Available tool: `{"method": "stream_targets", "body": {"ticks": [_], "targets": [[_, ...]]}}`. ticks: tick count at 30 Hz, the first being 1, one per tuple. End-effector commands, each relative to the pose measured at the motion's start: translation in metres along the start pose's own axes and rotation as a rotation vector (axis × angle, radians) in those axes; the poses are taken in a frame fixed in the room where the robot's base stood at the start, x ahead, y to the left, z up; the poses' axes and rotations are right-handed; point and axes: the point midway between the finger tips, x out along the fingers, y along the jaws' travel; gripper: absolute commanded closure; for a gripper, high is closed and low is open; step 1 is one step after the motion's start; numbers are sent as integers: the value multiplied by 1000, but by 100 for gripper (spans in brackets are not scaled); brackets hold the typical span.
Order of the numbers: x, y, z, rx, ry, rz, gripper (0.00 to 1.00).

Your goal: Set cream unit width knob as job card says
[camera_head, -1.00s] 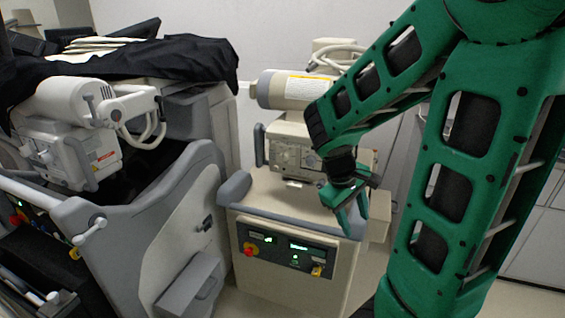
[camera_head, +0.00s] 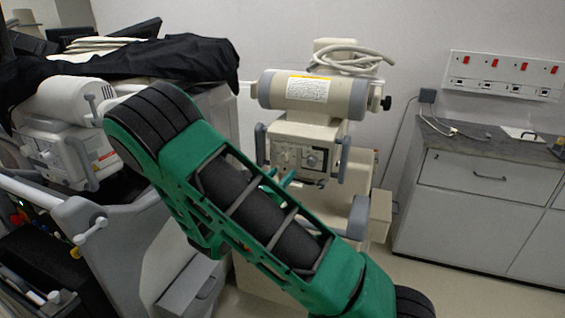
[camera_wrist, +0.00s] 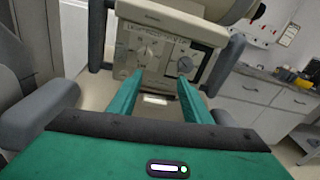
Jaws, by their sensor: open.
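The cream unit (camera_head: 305,135) stands against the back wall in the head view, its front panel (camera_head: 297,158) carrying knobs. In the wrist view the panel shows a left knob (camera_wrist: 145,52) and a right knob (camera_wrist: 185,64); I cannot read which sets width. My gripper (camera_wrist: 158,82) is open and empty, its two green fingers pointing at the panel's lower part, apparently short of it. In the head view my arm hides most of the gripper; only green finger parts (camera_head: 283,179) show below the panel. I cannot make out a readable job card.
Grey handles (camera_head: 343,158) flank the cream panel. A counter with drawers (camera_head: 480,175) stands at right, with a small white item (camera_head: 520,133) on top. Floor before the counter is clear.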

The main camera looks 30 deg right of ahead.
Motion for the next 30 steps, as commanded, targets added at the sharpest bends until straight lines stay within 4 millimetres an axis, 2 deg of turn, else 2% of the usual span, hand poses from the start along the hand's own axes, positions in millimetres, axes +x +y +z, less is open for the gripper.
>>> {"method": "stream_targets", "body": {"ticks": [3,8,11,24,30], "targets": [[-9,20,2,-98,-55,53,56],[-7,30,3,-140,-80,73,56],[4,30,4,-139,-79,72,56],[77,34,9,-135,-76,70,56],[93,36,10,-136,-77,71,56]]}}
